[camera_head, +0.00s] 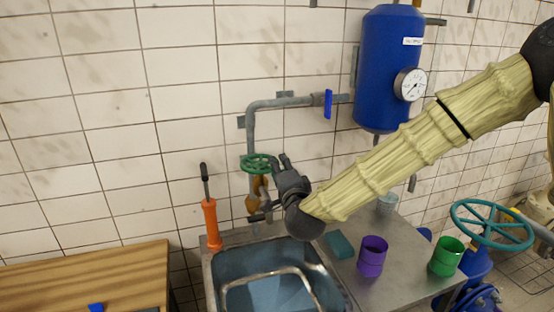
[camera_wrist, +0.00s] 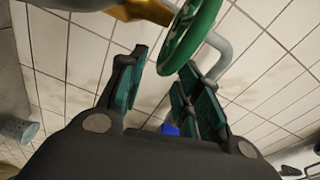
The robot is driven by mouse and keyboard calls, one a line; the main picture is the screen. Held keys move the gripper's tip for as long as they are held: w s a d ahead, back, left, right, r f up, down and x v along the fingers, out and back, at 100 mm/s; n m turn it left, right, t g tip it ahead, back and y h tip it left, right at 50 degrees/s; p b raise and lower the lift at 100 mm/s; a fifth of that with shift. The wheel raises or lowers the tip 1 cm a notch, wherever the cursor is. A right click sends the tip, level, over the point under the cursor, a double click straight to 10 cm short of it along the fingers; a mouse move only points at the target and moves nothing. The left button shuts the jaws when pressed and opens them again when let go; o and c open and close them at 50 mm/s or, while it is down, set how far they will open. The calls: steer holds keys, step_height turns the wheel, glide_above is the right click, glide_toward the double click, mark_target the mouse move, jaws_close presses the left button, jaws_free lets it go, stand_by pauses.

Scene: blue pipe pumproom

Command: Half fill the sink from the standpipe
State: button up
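The grey standpipe (camera_head: 251,140) runs down the tiled wall behind the sink. It carries a green handwheel (camera_head: 259,164) above a brass valve body (camera_head: 254,203). The sink (camera_head: 333,278) is below, with a bluish interior; I cannot tell its water level. My gripper (camera_head: 279,159) is just right of the handwheel. In the wrist view its fingers (camera_wrist: 162,62) are apart with nothing between them, and the handwheel (camera_wrist: 192,30) is close beyond the right finger; contact is unclear. A blue lever (camera_head: 328,104) hangs vertical on the horizontal pipe. The spout outlet is hidden behind my gripper.
A blue tank (camera_head: 388,70) with a gauge (camera_head: 411,85) hangs at upper right. A purple cup (camera_head: 372,257), a green cup (camera_head: 446,257) and a teal sponge (camera_head: 339,245) sit on the counter. An orange pump (camera_head: 211,223) stands left of the sink, beside a wooden table (camera_head: 85,275).

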steer(key=shift+p+x, duration=0.3)
steer(key=shift+x, duration=0.65)
steer(key=shift+w+a, duration=0.25)
steer(key=shift+w, duration=0.35)
steer(key=shift+c, duration=0.2)
jaws_close()
